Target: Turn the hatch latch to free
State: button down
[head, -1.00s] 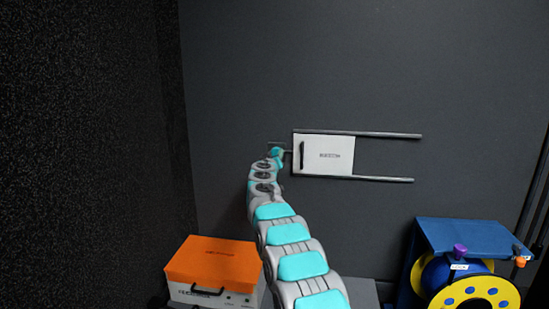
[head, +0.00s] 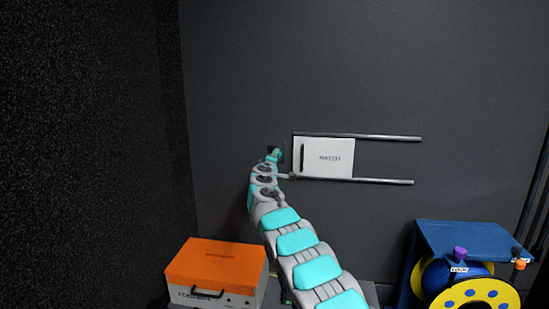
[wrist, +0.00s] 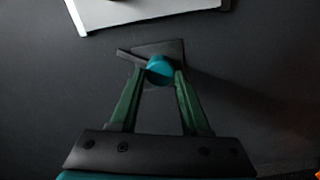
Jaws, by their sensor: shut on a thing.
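The white hatch panel (head: 324,158), lettered HATCH and with a dark upright handle, sits between two rails on the dark wall. The latch (wrist: 160,66) is just left of it in the head view. In the wrist view the latch has a round teal knob, a dark bar (wrist: 130,57) and a dark plate behind. The bar slants up and left from the knob, apart from the hatch panel (wrist: 140,10). My gripper (wrist: 161,74) has its green fingers closed on the knob from both sides. In the head view my arm mostly hides the latch.
An orange-lidded case (head: 216,263) stands low at the left. A blue bench (head: 470,238) with a blue-and-yellow cable reel (head: 475,292) and a purple knob (head: 460,252) stands at the lower right. The wall around the hatch is clear.

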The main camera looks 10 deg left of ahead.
jog(key=n+p, duration=0.2)
jog(key=n, duration=0.4)
jog(key=shift+n, duration=0.3)
jog(key=shift+f, duration=0.1)
dwell(0.4)
jog(key=shift+c, duration=1.9)
grip_release()
jog(key=s+b, duration=0.2)
jog(key=s, duration=0.5)
jog(key=shift+s+a, duration=0.2)
jog(key=shift+s, duration=0.2)
